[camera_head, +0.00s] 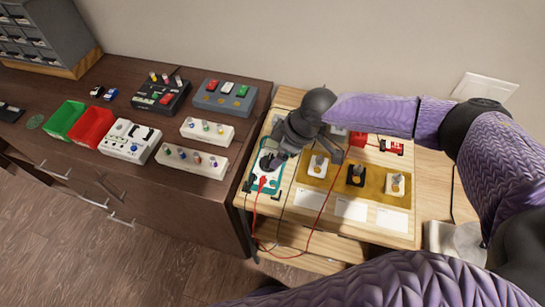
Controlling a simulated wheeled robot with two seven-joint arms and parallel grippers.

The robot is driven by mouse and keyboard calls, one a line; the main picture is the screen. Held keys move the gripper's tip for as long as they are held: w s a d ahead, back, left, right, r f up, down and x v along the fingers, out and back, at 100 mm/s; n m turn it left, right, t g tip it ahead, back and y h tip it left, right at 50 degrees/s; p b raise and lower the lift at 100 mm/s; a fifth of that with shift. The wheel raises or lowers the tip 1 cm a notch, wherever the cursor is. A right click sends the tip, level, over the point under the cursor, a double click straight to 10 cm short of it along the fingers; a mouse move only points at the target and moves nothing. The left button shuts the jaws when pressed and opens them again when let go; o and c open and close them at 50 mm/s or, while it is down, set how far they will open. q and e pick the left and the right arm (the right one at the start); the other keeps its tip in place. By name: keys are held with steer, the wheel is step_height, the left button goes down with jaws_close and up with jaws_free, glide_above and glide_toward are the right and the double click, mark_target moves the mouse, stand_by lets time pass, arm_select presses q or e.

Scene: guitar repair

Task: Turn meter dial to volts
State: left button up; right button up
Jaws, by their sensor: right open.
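The meter (257,186) is a small teal-edged white device on the left part of the light wooden bench. A red plug and lead show at its lower end. My right gripper (283,152) is dark grey, reaches in from the right and is open over the upper part of the meter. The gripper hides much of the meter's face. The dial and its setting cannot be made out, and I cannot tell whether the fingers touch it. My left gripper is not in view.
A gold-brown panel (335,178) with several switches lies right of the meter. Red and black leads hang over the bench's front edge. A dark cabinet (140,190) at left holds pedal-like boxes, a green bin (64,119) and a red bin (92,126).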

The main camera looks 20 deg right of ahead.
mark_target(270, 161)
steer(key=b+x, duration=0.1)
steer(key=x, duration=0.3)
steer(key=shift+a+f, duration=0.1)
steer(key=shift+f, duration=0.05)
steer(key=c, duration=1)
steer(key=shift+r+m+p, duration=0.25)
steer(key=shift+m+p, duration=0.05)
steer(key=shift+p, duration=0.35)
steer(key=m+p, duration=0.1)
steer(key=p, duration=0.1)
steer(key=m+t+p, duration=0.1)
steer(key=p, duration=0.1)
steer(key=shift+s+a+m+h, duration=0.15)
steer(key=shift+m+h, duration=0.25)
steer(key=shift+m+h+p, duration=0.3)
steer(key=shift+m+p, duration=0.6)
steer(key=shift+p, duration=0.05)
steer(key=shift+a+f+m+t+p, duration=0.15)
steer(key=shift+m+t+p, duration=0.25)
steer(key=shift+m+p, duration=0.4)
steer(key=shift+h, duration=0.3)
